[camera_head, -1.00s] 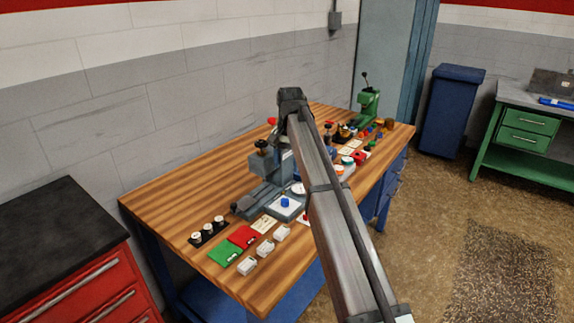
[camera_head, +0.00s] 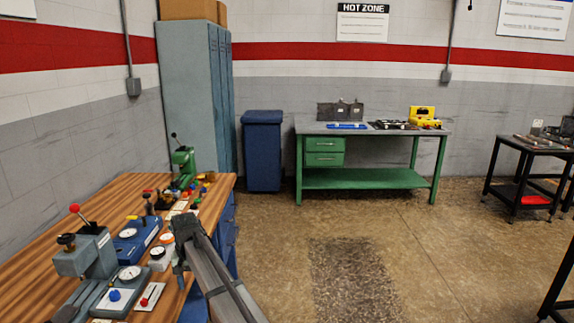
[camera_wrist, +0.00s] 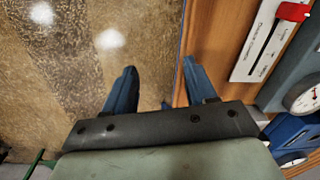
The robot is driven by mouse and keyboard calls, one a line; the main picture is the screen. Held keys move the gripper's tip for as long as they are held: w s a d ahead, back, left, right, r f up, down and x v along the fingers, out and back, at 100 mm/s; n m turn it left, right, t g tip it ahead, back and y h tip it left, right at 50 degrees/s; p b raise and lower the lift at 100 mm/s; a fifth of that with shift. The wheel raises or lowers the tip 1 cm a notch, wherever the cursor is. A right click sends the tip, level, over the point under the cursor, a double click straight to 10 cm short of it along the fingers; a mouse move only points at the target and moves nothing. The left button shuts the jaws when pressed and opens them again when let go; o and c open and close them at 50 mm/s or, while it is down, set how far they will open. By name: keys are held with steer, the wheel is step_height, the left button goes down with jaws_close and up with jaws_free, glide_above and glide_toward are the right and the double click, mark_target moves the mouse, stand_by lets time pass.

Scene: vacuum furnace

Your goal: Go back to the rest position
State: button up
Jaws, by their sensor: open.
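My gripper (camera_wrist: 160,78) shows in the wrist view with its two dark blue fingers apart and nothing between them. It hangs over the front edge of the wooden workbench (camera_wrist: 200,30), with the floor (camera_wrist: 60,60) under its left finger and the bench edge near its right finger. In the head view my arm reaches in from the bottom along the front edge of the workbench (camera_head: 128,188).
On the workbench are a grey press (camera_head: 88,255), a blue gauge device (camera_head: 138,238), a white card with a red slider (camera_head: 149,296) and a green press (camera_head: 184,165). A blue bin (camera_head: 263,150) and a green table (camera_head: 370,178) stand behind. The floor (camera_head: 290,240) right of the bench is clear.

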steer(key=s+d+f, duration=0.1)
steer(key=d+f, duration=0.4)
steer(key=d, duration=0.4)
steer(key=s+d+f+m, duration=0.1)
steer(key=d+f, duration=0.4)
steer(key=d, duration=0.4)
steer(key=s+d+f, duration=0.2)
steer(key=d+f, duration=0.4)
steer(key=d, duration=0.3)
steer(key=s+d+f+m, duration=0.1)
steer(key=s+d+f, duration=0.4)
steer(key=d, duration=0.5)
steer(key=s+d+f+m, duration=0.1)
steer(key=s+d+f, duration=0.3)
steer(key=s+d, duration=0.5)
steer(key=s+f+g, duration=0.3)
steer(key=s+f, duration=0.7)
steer(key=s, duration=0.4)
steer(key=s+f+g, duration=0.3)
steer(key=s+f, duration=0.7)
steer(key=s, duration=0.4)
steer(key=shift+s+d+f+g, duration=0.15)
steer(key=shift+d+f+g, duration=0.15)
steer(key=shift+d+g, duration=0.1)
